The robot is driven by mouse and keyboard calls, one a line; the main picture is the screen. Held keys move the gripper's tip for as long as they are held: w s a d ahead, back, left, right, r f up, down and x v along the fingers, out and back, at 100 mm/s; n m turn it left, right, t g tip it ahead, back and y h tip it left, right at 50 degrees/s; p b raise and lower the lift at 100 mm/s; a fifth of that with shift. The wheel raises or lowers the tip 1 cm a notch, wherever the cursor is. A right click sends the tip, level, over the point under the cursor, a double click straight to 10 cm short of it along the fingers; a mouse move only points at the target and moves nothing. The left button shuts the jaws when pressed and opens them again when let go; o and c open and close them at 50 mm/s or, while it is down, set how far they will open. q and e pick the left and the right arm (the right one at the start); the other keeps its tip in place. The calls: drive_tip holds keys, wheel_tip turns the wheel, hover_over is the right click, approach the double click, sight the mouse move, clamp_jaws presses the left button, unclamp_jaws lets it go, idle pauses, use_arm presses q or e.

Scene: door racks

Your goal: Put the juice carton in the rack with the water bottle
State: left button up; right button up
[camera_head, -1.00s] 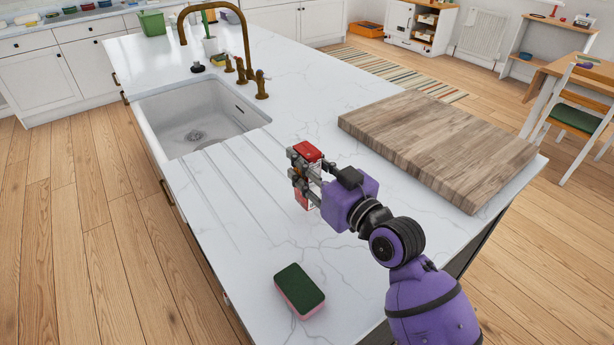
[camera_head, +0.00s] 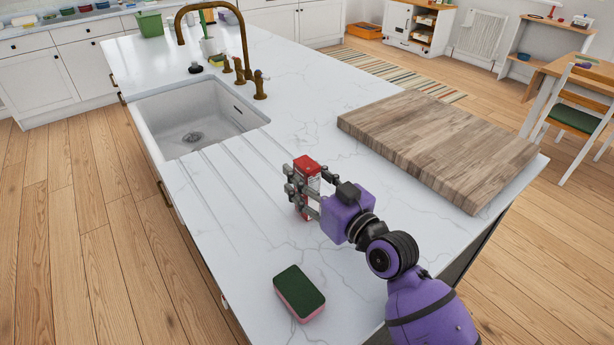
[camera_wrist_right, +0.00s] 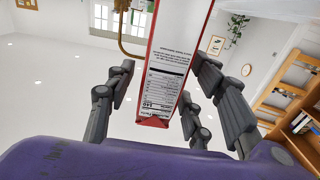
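The juice carton (camera_head: 307,171), red and white, stands upright on the white countertop beside the sink's drainboard grooves. It also shows in the right wrist view (camera_wrist_right: 170,72), with its printed side panel toward the camera. My right gripper (camera_head: 303,190) is around the carton, with fingers on both sides. In the right wrist view, the fingers (camera_wrist_right: 163,66) are spread and a gap shows between the left finger and the carton. My left gripper is not in view. No rack or water bottle can be made out.
A wooden cutting board (camera_head: 437,148) lies to the right of the carton. A green and pink sponge (camera_head: 299,291) lies nearer on the counter. The sink (camera_head: 190,118) and brass faucet (camera_head: 243,50) are behind at left. The counter between sponge and carton is clear.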

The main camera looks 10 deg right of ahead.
drive_tip(key=shift+r, duration=0.25)
drive_tip(key=b+v, duration=0.1)
drive_tip(key=v, duration=1.1)
drive_tip(key=shift+b, duration=0.35)
drive_tip(key=shift+f, duration=0.15)
